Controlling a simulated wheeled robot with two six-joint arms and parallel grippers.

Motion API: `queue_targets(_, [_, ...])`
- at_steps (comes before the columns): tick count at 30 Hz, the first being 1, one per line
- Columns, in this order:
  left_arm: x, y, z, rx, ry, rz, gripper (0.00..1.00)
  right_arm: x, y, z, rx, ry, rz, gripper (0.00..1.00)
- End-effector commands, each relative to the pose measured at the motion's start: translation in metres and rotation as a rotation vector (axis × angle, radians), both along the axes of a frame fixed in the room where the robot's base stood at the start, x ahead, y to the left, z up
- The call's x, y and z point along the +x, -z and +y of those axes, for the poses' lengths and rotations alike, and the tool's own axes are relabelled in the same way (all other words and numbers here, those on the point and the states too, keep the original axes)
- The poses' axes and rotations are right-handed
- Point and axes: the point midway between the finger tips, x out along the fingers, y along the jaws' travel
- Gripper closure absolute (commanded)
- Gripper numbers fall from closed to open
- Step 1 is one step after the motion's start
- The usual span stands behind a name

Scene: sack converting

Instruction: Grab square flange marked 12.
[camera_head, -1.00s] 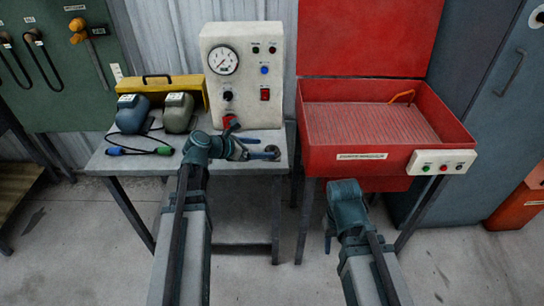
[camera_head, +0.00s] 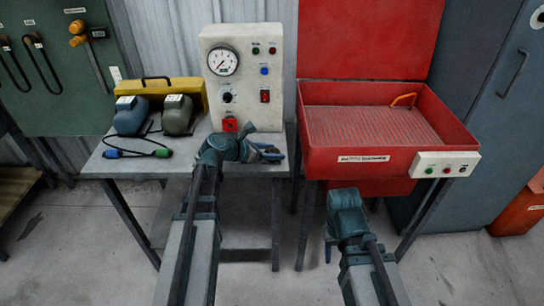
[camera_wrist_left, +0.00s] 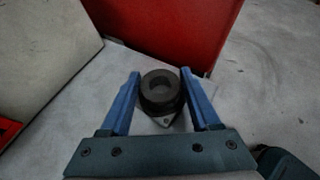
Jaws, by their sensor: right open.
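In the left wrist view a dark round part with a central hole (camera_wrist_left: 162,88) stands on the pale table top. A plate corner with a small hole shows at its near side; I see no number on it. My left gripper (camera_wrist_left: 161,84) is open with its blue fingers on either side of this part; I cannot tell whether they touch it. In the head view my left gripper (camera_head: 270,153) is over the right end of the bench, and hides the part. My right gripper (camera_head: 329,246) is low in front of the red basin, mostly hidden behind its own wrist.
The grey bench (camera_head: 120,162) carries a white gauge panel (camera_head: 241,75), two rounded units (camera_head: 178,114), a yellow case (camera_head: 190,86) and a cable with coloured plugs (camera_head: 140,153). A red basin (camera_head: 345,161) stands close on the right. The bench's front middle is clear.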

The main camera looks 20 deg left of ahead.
Motion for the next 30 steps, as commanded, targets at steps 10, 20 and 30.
queue_targets(10, [-0.0001, 0.0001, 0.0003, 0.000, 0.000, 0.000, 1.00, 0.0000, 0.0000, 0.0000, 0.000, 0.000, 0.000, 0.50])
queue_targets(20, [-0.0001, -0.0002, 0.0002, -0.001, 0.000, -0.001, 1.00, 0.0000, -0.0001, 0.0000, 0.000, 0.000, 0.000, 0.50])
queue_targets(30, [0.0001, -0.0092, 0.0004, -0.001, 0.001, 0.000, 1.00, 0.0000, -0.0091, 0.0000, 0.000, 0.000, 0.000, 0.50])
